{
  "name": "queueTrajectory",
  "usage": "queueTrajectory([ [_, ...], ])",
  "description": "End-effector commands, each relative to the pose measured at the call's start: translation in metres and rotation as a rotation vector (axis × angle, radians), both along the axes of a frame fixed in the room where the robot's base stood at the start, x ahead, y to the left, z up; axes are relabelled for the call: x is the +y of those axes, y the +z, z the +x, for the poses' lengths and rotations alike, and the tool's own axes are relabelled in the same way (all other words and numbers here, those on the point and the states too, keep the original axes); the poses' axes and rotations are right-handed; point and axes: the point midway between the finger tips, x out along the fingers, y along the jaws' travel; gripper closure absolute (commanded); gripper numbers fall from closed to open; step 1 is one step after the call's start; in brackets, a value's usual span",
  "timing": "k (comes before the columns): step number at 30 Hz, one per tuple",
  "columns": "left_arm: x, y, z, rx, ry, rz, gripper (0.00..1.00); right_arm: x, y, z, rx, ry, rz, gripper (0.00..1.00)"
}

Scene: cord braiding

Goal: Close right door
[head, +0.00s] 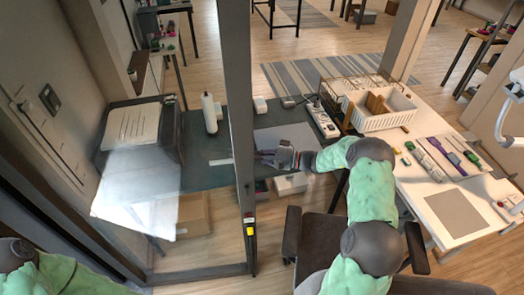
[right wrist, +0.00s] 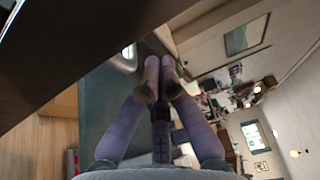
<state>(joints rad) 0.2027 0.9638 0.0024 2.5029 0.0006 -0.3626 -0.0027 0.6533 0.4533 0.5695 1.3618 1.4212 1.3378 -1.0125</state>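A glass door panel with a dark frame (head: 240,110) stands upright in the left half of the head view. Its vertical edge crosses in front of the dark table. A small yellow-and-red fitting sits low on that edge. My right gripper (head: 278,157) is to the right of this edge, over the table; whether it touches the door cannot be told. In the right wrist view its two fingers (right wrist: 160,64) are close together with nothing seen between them. A broad dark beam crosses the upper left there. My left gripper is not in view; only part of my left arm shows at bottom left.
A grey panel with a dark handle (head: 50,98) stands at far left. A dark office chair (head: 300,245) is below my right arm. A white worktable (head: 425,185) holds a white basket (head: 380,118) and tools. Open floor and a striped rug (head: 300,80) lie behind.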

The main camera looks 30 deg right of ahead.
Motion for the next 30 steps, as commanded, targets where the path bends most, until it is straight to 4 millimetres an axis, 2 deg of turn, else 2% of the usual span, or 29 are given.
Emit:
queueTrajectory([
  [6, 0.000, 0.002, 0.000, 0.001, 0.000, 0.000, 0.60, 0.005, 0.001, -0.017, -0.001, -0.001, -0.001, 1.00],
  [20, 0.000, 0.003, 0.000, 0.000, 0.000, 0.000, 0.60, 0.007, 0.001, -0.022, -0.001, -0.003, 0.001, 1.00],
  [23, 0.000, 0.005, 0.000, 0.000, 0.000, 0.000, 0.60, 0.010, 0.001, -0.032, -0.001, -0.016, 0.003, 1.00],
  [30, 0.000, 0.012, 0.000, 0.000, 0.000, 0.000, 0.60, 0.027, 0.001, -0.076, -0.001, -0.072, 0.008, 1.00],
])
